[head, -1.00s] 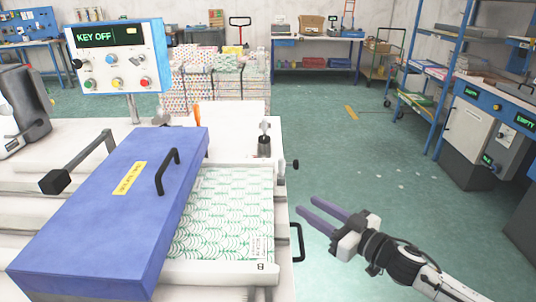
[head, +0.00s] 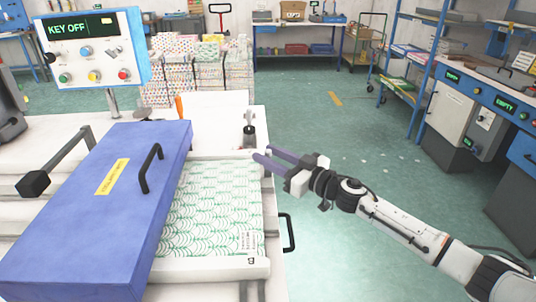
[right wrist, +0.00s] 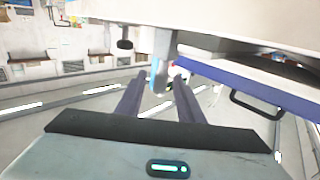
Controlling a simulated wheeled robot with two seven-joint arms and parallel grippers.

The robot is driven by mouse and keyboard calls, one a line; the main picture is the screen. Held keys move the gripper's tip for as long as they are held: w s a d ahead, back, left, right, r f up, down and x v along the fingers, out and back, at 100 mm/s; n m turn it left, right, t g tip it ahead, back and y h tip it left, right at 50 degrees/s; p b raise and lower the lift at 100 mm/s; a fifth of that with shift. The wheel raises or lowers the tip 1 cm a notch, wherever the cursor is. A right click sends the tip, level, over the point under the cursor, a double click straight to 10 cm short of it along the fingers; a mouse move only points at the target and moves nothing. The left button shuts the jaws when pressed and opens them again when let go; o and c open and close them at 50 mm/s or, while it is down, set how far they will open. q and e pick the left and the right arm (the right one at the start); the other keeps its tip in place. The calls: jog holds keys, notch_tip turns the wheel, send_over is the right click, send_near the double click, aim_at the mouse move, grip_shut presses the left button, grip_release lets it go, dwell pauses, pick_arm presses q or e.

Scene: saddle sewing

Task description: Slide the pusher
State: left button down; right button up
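The pusher is not labelled; the likely part is a small upright metal piece with a dark top (head: 249,132), at the far right corner of the white machine table. Printed sheets with a green pattern (head: 212,208) lie in front of it. My right gripper (head: 262,153) is open, its two purple fingers pointing left at the table's right edge, close to that piece. In the right wrist view a pale upright part (right wrist: 160,45) stands in line with the gap between the fingers, with a black knob (right wrist: 124,44) at its left. I cannot tell whether the fingers touch it. My left gripper is out of view.
A blue cover with a black handle (head: 105,215) covers the table's left part. A control box reading KEY OFF (head: 92,48) stands behind. A black side handle (head: 290,232) juts from the table's right side.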

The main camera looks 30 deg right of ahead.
jog(key=shift+w+a, duration=0.1)
jog(key=shift+w, duration=0.15)
grip_shut()
jog(key=shift+w+a+r+p, duration=0.15)
jog(key=shift+w+a+p, duration=0.2)
jog(key=shift+a+p, duration=0.25)
jog(key=shift+w+a+r+p, duration=0.1)
jog(key=shift+w+a+p, duration=0.25)
jog(key=shift+a, duration=0.45)
jog(key=shift+w+a+f, duration=0.15)
jog(key=shift+a, duration=0.25)
grip_release()
